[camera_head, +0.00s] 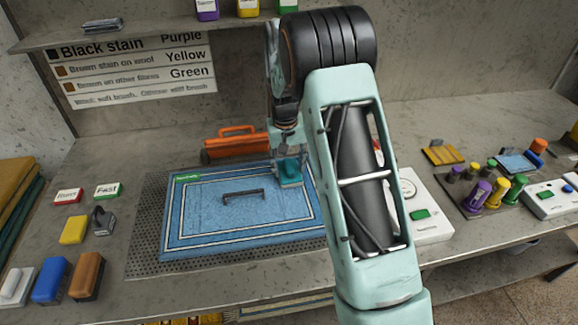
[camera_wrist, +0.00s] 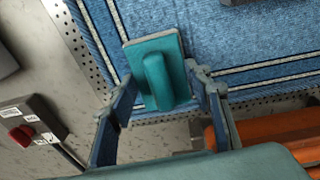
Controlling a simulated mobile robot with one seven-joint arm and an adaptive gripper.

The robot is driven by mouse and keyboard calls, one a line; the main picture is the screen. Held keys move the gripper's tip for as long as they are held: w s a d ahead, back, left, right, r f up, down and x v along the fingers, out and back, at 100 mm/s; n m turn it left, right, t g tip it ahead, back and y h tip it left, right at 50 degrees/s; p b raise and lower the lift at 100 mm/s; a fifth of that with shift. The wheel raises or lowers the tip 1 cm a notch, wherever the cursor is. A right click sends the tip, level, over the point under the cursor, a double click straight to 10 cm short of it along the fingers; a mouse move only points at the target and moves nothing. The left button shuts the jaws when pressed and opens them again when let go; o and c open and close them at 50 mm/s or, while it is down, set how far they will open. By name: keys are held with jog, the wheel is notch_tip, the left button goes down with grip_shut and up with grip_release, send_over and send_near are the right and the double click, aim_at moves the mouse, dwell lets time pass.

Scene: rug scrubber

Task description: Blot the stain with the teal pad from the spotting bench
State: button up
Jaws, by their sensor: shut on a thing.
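My gripper (camera_head: 288,156) is shut on the teal pad (camera_head: 290,180), low over the far right part of the blue rug (camera_head: 205,215). In the wrist view, the gripper (camera_wrist: 160,95) has its fingers on either side of the raised grip of the teal pad (camera_wrist: 168,50). The pad's flat base faces the rug's striped border; I cannot tell whether it touches. A dark, handle-like bracket (camera_head: 243,193) lies near the rug's middle. I cannot make out a distinct stain; the pad and my arm hide part of the rug.
The rug lies on a perforated grey plate (camera_head: 148,235). An orange tool (camera_head: 235,143) stands just behind it. Blocks, including a blue one (camera_head: 52,280), stand at the left. A white device (camera_head: 432,225) and coloured bottles (camera_head: 497,190) are at the right. A shelf (camera_head: 120,35) overhangs the back.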

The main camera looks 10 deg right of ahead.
dwell(0.4)
jog(key=shift+r+p, duration=2.05)
jog(key=shift+r, duration=1.5)
